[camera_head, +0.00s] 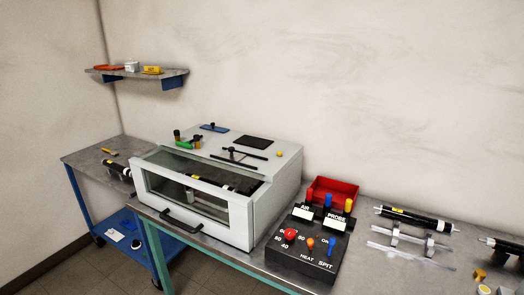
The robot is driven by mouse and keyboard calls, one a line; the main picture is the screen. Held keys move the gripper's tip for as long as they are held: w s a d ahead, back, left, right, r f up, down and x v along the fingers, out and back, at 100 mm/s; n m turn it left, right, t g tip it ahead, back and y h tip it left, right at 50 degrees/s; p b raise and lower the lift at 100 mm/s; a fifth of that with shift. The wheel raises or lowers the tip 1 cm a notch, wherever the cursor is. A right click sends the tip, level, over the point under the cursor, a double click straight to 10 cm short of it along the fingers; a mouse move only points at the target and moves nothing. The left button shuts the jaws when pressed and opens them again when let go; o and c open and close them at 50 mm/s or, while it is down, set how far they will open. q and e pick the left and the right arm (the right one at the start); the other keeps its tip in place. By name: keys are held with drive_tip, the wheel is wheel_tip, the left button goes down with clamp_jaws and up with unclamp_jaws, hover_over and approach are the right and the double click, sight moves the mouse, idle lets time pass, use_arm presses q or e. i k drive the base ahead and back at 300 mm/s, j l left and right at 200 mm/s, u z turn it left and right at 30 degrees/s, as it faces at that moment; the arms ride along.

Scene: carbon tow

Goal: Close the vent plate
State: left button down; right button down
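A white oven-like box (270,193) with a glass front stands on the metal bench. On its top lies a small blue plate (213,127) with a dark knob, toward the back left. A black square (253,142) lies to the right of it on the same top; I cannot tell whether it is an opening or a flat panel. The vent plate is not labelled, so I cannot tell for sure which part it is. The blue plate is apart from the black square. Neither of my grippers is in view.
The box top also holds a black bar (238,154), a green cylinder (183,145) and a yellow knob (279,154). A black control panel (305,244) and red bin (333,188) stand right of the box. A black tube (413,218) rests further right. A shelf (136,74) hangs at the left.

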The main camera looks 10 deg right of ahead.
sight(230, 153)
drive_tip(key=i+l+z, duration=0.15)
drive_tip(key=l, duration=0.2)
drive_tip(key=l+z, duration=0.15)
drive_tip(key=l, duration=0.2)
drive_tip(key=i+l+z, duration=0.3)
drive_tip(key=l, duration=0.3)
